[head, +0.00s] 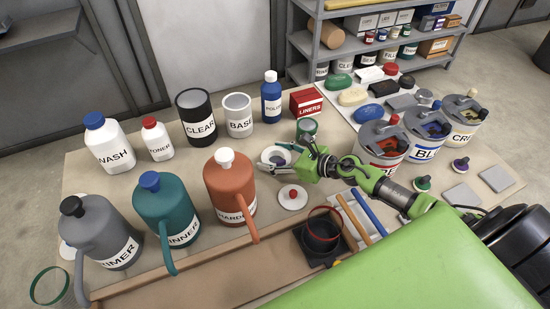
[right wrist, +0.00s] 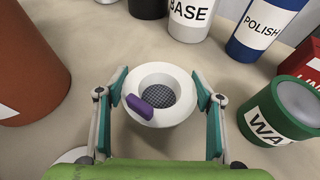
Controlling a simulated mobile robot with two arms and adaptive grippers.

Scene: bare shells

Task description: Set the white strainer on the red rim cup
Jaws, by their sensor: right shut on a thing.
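The white strainer (head: 270,152) has a wide white rim, a dark mesh bowl and a purple tab. In the right wrist view the strainer (right wrist: 178,113) sits between the two fingers, with its mesh facing up. My right gripper (head: 282,160) is shut on it, left of the green WA-labelled tin. Whether the strainer touches the table is hard to tell. The red rim cup (head: 322,232) is dark with a red ring around its top. It stands on a black square base nearer the front, below and right of the strainer. My left gripper is not in view.
A white lid with a red knob (head: 292,197) lies between strainer and cup. An orange jug (head: 228,185) stands to the left, the green tin (head: 307,128) behind. Labelled buckets (head: 383,145) stand right. A tray with rods (head: 350,212) lies beside the cup.

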